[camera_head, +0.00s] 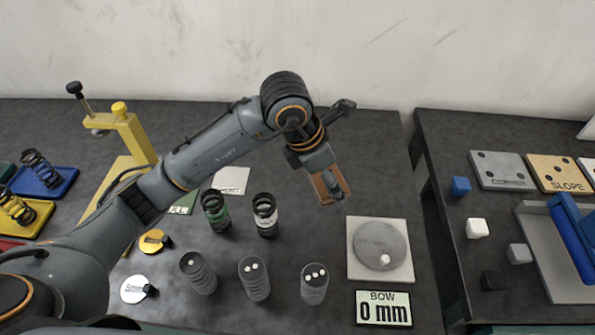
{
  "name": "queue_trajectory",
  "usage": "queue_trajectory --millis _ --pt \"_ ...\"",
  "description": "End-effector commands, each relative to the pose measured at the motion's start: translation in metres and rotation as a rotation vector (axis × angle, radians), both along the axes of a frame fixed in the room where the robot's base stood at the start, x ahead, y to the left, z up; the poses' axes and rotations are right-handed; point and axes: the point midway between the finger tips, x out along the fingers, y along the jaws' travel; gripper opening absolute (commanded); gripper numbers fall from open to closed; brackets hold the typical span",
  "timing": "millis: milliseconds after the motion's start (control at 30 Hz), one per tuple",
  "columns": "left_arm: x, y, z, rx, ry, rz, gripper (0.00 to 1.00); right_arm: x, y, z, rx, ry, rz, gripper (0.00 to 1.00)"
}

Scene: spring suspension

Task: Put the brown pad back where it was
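My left arm reaches in from the left, and its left gripper (331,187) hangs over the right half of the dark table. A brown piece, which looks like the brown pad (319,190), shows at the gripper's fingers, with brown on both sides of the grey finger parts. The gripper seems shut on it and holds it above the table, apart from the things below. Part of the pad is hidden by the fingers. A white labelled pad (231,180) and a green labelled pad (182,205) lie on the table, partly behind my arm. My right gripper is not in view.
A round plate on a pale square base (357,272) and a "0 mm" display (383,309) are at right. A yellow press (128,130) stands at left.

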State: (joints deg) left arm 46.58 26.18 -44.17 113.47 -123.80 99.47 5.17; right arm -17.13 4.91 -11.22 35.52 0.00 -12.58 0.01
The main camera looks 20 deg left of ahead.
Motion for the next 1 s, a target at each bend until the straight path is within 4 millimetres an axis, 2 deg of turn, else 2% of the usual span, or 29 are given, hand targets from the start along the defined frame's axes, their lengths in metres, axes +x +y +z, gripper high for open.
queue_trajectory --millis 33,167,267,433,600,767,900,1000 --pt "0.011 0.007 -0.002 0.001 0.008 0.008 0.50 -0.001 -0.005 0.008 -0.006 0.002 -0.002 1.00" --pt "0.039 0.023 -0.017 0.001 0.007 0.008 0.50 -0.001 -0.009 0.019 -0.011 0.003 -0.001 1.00" --pt "0.061 0.035 -0.027 0.001 0.008 0.006 0.50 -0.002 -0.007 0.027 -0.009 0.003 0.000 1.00" --pt "0.083 0.047 -0.062 0.000 0.007 0.003 0.50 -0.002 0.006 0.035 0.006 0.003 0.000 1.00" --pt "0.096 0.054 -0.080 0.000 0.002 0.000 0.50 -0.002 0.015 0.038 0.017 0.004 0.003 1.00" --pt "0.103 0.058 -0.090 0.000 0.003 0.001 0.50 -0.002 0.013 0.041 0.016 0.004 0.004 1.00" --pt "0.101 0.056 -0.109 -0.002 0.006 0.000 0.50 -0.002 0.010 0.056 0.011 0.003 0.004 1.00" --pt "0.102 0.057 -0.118 0.000 0.002 -0.001 0.50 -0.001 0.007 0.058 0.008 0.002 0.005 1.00"
